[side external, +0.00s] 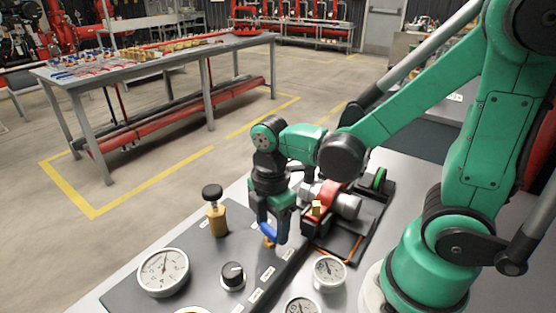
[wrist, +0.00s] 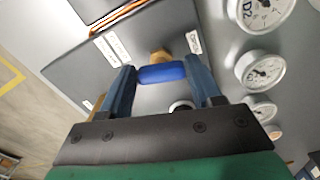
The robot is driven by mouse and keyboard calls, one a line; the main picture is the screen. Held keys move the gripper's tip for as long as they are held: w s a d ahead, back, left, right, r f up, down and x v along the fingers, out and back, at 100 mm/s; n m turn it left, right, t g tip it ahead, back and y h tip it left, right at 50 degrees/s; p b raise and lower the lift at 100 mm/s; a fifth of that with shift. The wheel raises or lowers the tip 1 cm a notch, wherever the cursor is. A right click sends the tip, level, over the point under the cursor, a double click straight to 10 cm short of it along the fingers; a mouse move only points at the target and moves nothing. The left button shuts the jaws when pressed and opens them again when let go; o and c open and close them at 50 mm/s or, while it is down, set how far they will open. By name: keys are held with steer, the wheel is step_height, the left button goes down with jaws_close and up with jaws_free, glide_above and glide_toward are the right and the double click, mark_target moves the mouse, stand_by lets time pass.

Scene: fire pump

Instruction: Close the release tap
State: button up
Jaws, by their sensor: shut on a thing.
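The release tap shows in the wrist view as a blue handle (wrist: 162,73) on a brass stem (wrist: 160,56), set on the dark panel. My gripper (wrist: 161,70) has one finger at each end of the blue handle and is shut on it. In the side view my gripper (side external: 269,228) points down at the panel, with the blue handle (side external: 267,231) partly hidden between its fingers. A bit of the brass part (side external: 268,242) shows below it.
On the panel are a black-topped brass knob (side external: 214,210), a black dial knob (side external: 233,275) and a large gauge (side external: 163,272). More gauges (side external: 329,272) stand close to the right. A red and silver pump unit (side external: 330,200) sits just behind my gripper.

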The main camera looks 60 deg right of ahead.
mark_target(272, 229)
steer(key=m, duration=0.7)
steer(key=shift+s, duration=0.15)
steer(key=m, duration=0.4)
steer(key=shift+a, duration=0.15)
steer(key=shift+m, duration=2.1)
steer(key=o, duration=1.3)
steer(key=shift+r, duration=0.1)
steer(key=shift+r, duration=2.7)
